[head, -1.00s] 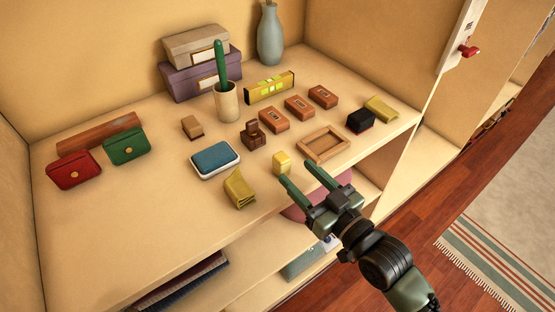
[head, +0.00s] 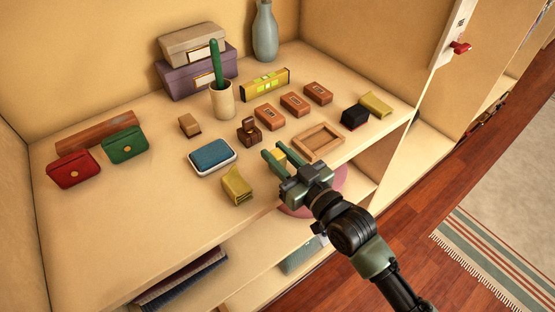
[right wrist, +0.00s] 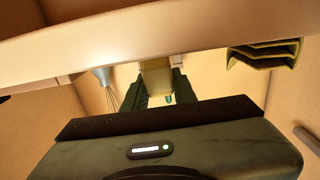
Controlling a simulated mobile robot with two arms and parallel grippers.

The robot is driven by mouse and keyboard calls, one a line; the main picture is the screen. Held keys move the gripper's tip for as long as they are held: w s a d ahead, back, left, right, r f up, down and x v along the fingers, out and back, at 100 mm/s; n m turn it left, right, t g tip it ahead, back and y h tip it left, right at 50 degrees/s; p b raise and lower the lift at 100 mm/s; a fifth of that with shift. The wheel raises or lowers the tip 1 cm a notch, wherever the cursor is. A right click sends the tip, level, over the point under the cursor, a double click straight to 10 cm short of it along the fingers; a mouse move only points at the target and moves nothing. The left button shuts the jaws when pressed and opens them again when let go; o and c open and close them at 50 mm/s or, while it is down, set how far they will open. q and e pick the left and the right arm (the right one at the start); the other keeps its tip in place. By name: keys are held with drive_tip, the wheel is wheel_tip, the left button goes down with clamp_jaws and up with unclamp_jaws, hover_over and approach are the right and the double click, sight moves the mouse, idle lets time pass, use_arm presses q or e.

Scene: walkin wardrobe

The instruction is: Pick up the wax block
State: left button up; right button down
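The wax block (head: 280,157), a small yellow block, stands near the front edge of the shelf and is partly hidden by my right gripper (head: 274,155). The gripper's two green fingers lie on either side of it. In the right wrist view the pale block (right wrist: 155,80) shows between the dark fingers, with little or no gap at its sides. I cannot tell whether the fingers press on it. My left gripper is not in view.
A wooden tray (head: 318,141) and a dark brown block (head: 249,132) are close behind. Several reddish-brown boxes stand farther back. The shelf's front left is clear.

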sight(278, 153)
wheel_tip(278, 153, up, 20)
drive_tip(key=p, duration=0.1)
drive_tip(key=shift+p, duration=0.3)
idle(0.3)
idle(0.4)
